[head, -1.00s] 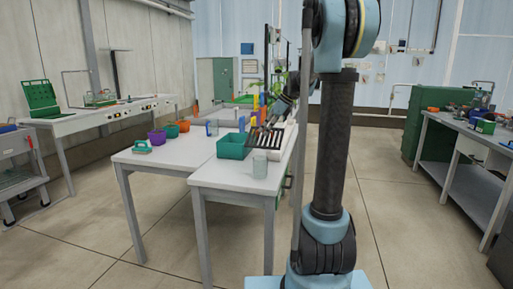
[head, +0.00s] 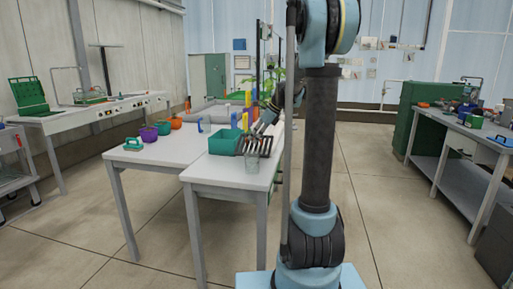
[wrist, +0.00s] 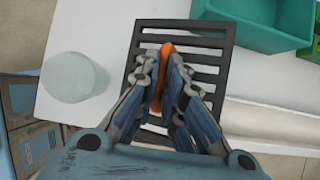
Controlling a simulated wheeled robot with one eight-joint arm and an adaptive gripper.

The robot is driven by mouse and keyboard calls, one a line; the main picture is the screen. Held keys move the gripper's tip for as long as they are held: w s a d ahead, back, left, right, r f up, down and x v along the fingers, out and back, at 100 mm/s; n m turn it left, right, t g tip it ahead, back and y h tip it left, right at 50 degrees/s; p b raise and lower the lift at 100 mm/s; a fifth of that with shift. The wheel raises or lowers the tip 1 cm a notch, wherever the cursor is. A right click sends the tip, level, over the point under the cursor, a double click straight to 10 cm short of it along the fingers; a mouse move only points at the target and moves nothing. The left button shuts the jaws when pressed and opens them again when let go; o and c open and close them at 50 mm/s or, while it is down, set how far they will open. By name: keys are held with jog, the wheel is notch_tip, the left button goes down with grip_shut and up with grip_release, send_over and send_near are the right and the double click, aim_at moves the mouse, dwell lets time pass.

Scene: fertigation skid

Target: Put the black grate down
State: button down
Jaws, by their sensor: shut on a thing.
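The black grate (head: 257,147) is a flat slatted panel at the right side of the white table (head: 215,175), between the teal bin and the glass in the head view. In the wrist view the grate (wrist: 222,62) lies beneath my gripper (wrist: 166,62), whose fingers are closed around an orange handle (wrist: 160,85) at the grate's middle. My gripper also shows in the head view (head: 264,128), partly hidden by my arm. The fingers cover the grate's centre. I cannot tell whether the grate touches the tabletop.
A teal bin (head: 223,142) stands close behind the grate, and a clear glass (head: 249,163) stands in front of it. Purple (head: 149,134) and orange pots are farther left. The table's front left is clear. A workbench (head: 465,135) is at right.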

aim_at(255, 147)
jog(key=shift+f, duration=2.15)
jog(key=shift+f, duration=0.1)
jog(key=c, duration=1.7)
grip_release()
